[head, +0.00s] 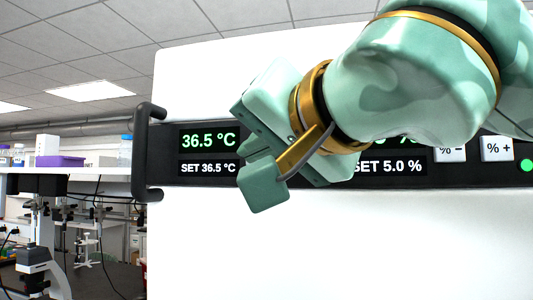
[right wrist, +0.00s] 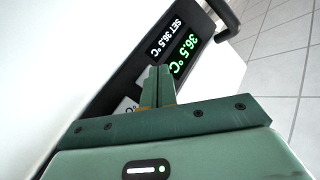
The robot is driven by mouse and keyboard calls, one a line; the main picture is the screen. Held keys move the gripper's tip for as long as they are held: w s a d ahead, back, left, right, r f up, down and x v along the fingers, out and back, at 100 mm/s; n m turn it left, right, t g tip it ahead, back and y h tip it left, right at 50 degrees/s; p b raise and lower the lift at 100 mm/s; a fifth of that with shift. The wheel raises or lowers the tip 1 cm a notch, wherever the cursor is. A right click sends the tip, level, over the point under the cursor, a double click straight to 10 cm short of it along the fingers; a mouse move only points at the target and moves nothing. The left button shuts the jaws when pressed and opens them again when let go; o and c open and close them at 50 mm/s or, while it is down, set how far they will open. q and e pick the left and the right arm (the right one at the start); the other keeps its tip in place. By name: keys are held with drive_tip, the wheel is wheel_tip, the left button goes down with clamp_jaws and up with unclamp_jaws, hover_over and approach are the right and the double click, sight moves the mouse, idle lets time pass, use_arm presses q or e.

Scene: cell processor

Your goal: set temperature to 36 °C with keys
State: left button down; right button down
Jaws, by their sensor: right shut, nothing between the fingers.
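The black control panel (head: 165,152) of a white cabinet shows a green readout of 36.5 °C (head: 208,139) and a white line SET 36.5 °C (head: 208,168). Both readouts also show in the right wrist view (right wrist: 185,50). My right gripper (head: 262,165) is in front of the panel, just right of these readouts, and covers the temperature keys in the head view. In the right wrist view its fingers (right wrist: 160,80) are shut and empty. A white key with part of "°C" (right wrist: 129,105) shows beside them. I cannot tell whether the fingertips touch a key. My left gripper is out of view.
Right of my arm are the "% −" key (head: 451,150), the "% +" key (head: 497,149) and a green light (head: 526,166). SET 5.0 % (head: 390,167) is partly covered. A dark handle (head: 142,150) sticks out at the panel's left end. A lab shelf (head: 70,182) stands further left.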

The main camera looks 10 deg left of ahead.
drive_tip(key=shift+w, duration=0.2)
idle(0.4)
drive_tip(key=shift+w, duration=0.2)
drive_tip(key=shift+w, duration=0.35)
idle(0.8)
drive_tip(key=shift+s, duration=0.1)
drive_tip(key=shift+s+b, duration=0.45)
drive_tip(key=shift+s, duration=0.25)
